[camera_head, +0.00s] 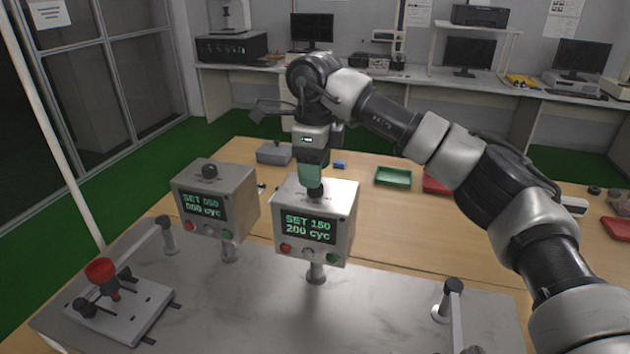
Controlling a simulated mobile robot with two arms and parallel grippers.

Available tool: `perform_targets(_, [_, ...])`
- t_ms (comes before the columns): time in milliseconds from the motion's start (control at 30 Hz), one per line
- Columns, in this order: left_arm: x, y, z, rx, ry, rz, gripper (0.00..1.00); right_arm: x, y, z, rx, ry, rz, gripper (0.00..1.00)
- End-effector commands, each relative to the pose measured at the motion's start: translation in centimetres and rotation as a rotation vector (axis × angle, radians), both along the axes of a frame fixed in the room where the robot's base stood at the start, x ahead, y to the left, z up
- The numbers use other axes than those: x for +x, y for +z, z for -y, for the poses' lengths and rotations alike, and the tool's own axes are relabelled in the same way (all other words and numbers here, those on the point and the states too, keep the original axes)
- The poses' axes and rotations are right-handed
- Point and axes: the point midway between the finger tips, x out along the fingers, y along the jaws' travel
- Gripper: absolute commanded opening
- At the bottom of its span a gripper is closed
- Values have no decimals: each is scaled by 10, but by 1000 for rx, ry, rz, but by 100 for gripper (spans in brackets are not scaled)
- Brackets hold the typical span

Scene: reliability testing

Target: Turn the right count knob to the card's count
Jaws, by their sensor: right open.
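The right control box (334,208) stands on a post, and its screen (308,227) reads "SET 150" over "200 cyc". My right gripper (314,183) points down over the top of this box, with its green fingers at the dark count knob (315,194). The fingers are open and hide much of the knob; I cannot tell whether they touch it. The left control box (244,203) has its own dark knob (209,171) on top, and its screen (203,206) reads "SET 050" over "000 cyc". I cannot make out a count card. My left gripper is not in view.
A fixture with a red cup-shaped top (100,269) stands at the left of the grey metal plate (240,310). Dark-topped posts rise from the plate. Behind, the wooden table (400,225) holds a green tray (393,184), a grey box (274,155) and red trays.

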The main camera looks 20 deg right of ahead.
Motion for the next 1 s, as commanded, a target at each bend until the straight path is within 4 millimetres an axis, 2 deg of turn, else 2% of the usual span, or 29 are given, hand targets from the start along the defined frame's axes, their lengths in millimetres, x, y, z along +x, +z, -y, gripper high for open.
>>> perform_targets(200, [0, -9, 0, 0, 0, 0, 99, 0, 45, 0, 1, -2, 3, 59])
perform_targets(300, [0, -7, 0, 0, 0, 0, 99, 0, 63, 0, -1, -1, 3, 59])
perform_targets(400, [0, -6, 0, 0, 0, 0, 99, 0, 72, 0, -1, -1, 2, 59])
perform_targets(1000, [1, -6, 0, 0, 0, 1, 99, 0, 77, 0, 0, 0, 0, 59])
